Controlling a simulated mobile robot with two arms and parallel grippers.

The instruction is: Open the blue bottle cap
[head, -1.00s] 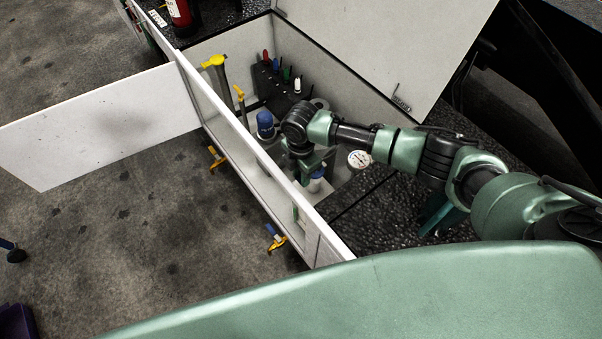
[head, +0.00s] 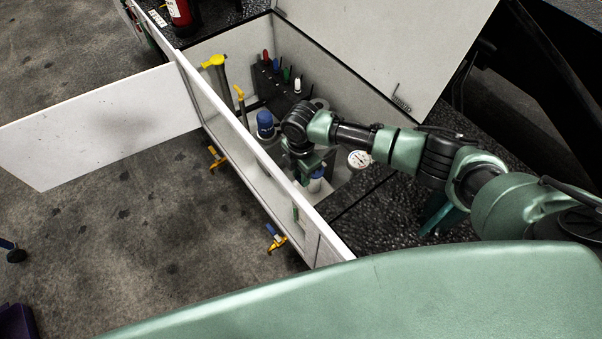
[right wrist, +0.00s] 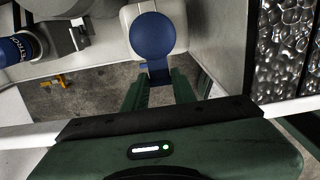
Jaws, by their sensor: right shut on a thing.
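The blue bottle cap (right wrist: 152,34) is round with a blue tab (right wrist: 155,72) on its near side. It sits on a white bottle (right wrist: 178,14) in the right wrist view. In the head view the blue cap (head: 318,174) shows low inside the open compartment, partly hidden by my right gripper (head: 313,163). In the right wrist view the two green fingers of my right gripper (right wrist: 159,84) reach to either side of the tab, and the gripper is shut on it. The cap looks closed on the bottle. My left gripper is out of view.
The white compartment wall (head: 240,135) runs close to the gripper. A larger blue-topped container (head: 265,125) stands nearby, with yellow-handled parts (head: 214,61) behind. A round gauge (head: 360,159) is right of the gripper. A raised white lid (head: 390,50) stands behind.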

